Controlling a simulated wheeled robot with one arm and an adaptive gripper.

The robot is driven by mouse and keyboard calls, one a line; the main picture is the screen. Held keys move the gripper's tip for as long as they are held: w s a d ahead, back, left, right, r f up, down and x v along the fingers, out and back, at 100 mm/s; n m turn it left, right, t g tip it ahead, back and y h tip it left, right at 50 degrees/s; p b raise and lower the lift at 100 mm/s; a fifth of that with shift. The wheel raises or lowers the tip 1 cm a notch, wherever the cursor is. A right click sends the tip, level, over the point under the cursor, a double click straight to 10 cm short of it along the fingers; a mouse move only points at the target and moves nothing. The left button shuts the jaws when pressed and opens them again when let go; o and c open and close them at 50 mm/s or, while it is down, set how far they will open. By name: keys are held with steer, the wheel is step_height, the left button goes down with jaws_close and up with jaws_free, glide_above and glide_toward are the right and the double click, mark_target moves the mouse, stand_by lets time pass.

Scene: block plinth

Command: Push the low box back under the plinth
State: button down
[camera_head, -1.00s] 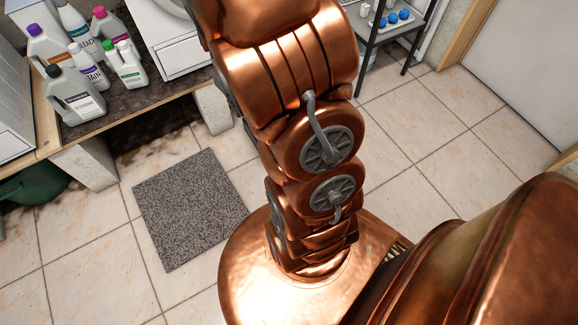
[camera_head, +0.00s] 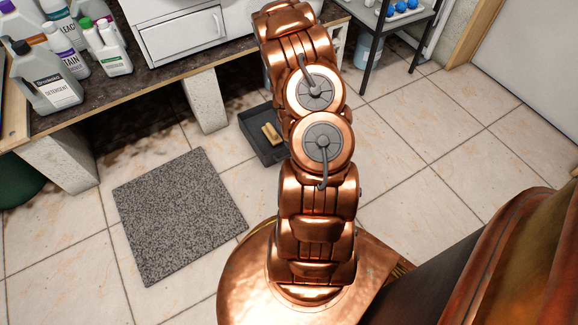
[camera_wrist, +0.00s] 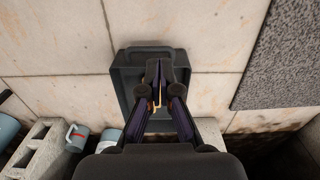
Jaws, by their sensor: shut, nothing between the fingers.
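The low box (camera_head: 250,127) is a dark grey open tray on the tiled floor with a yellowish item (camera_head: 270,134) in it. In the head view it is partly behind my arm, at the front edge of the plinth (camera_head: 141,87), a dark slab on concrete blocks. In the wrist view the box (camera_wrist: 127,76) lies in the middle, behind my fingers. My gripper (camera_wrist: 160,66) is shut and empty, over the box in the picture; I cannot tell whether it touches it.
A concrete block (camera_head: 206,101) stands left of the box; another (camera_wrist: 38,148) shows in the wrist view near mugs. A grey mat (camera_head: 178,215) lies left of my base. Bottles (camera_head: 48,82) and a white appliance (camera_head: 183,38) stand on the plinth. Floor at right is clear.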

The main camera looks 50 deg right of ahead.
steer(key=f+b, duration=0.2)
steer(key=f, duration=0.4)
steer(key=s+d+f+b, duration=0.1)
steer(key=f+b, duration=0.1)
steer(key=f, duration=0.3)
steer(key=f+b, duration=0.3)
steer(key=f, duration=0.3)
steer(key=shift+s+d+f, duration=0.3)
steer(key=shift+s+f, duration=0.05)
steer(key=shift+w+d+b, duration=0.3)
steer(key=shift+w+b, duration=0.4)
steer(key=shift+w, duration=0.1)
steer(key=shift+w+d+b, duration=0.1)
steer(key=shift+w+b, duration=0.5)
steer(key=shift+w+d+r+b, duration=0.25)
steer(key=shift+w+b, duration=0.15)
steer(key=shift+w, duration=0.15)
